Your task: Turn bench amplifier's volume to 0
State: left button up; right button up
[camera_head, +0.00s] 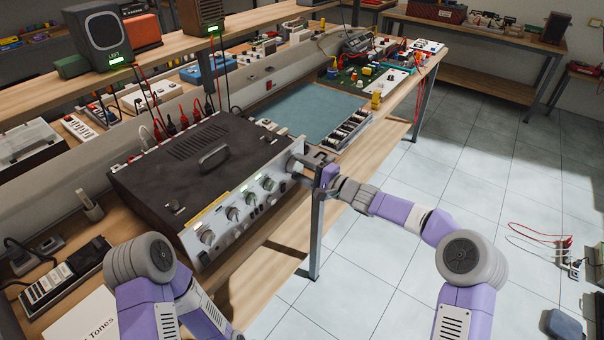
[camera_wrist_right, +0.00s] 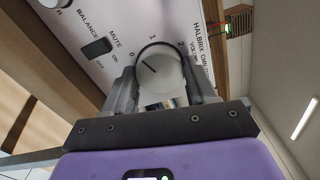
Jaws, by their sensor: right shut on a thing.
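The bench amplifier (camera_head: 150,190) is a dark box with a silver front panel (camera_head: 240,213) that bears several knobs. Its volume knob (camera_wrist_right: 163,84) shows in the right wrist view, with the numbers 0, 1 and 2 printed around it. The dark line on the knob points up and left, towards the 0; I cannot tell if it is exactly on it. My right gripper (camera_head: 308,164) is at the right end of the panel, its fingers shut on the volume knob from both sides. My left arm is at the lower left; its gripper is hidden.
The amplifier stands on a wooden bench (camera_head: 262,262). A blue mat (camera_head: 310,108) and circuit boards lie behind it to the right. A speaker (camera_head: 100,35) stands on the shelf above. A MUTE switch (camera_wrist_right: 97,47) is next to the knob. Tiled floor at right is mostly free.

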jog(key=shift+n, duration=2.2)
jog(key=o, duration=1.1)
jog(key=shift+c, duration=0.2)
jog(key=shift+d, duration=0.1)
jog(key=p+v, duration=0.1)
jog(key=v, duration=0.6)
jog(key=shift+d, duration=0.15)
jog(key=shift+s, duration=0.2)
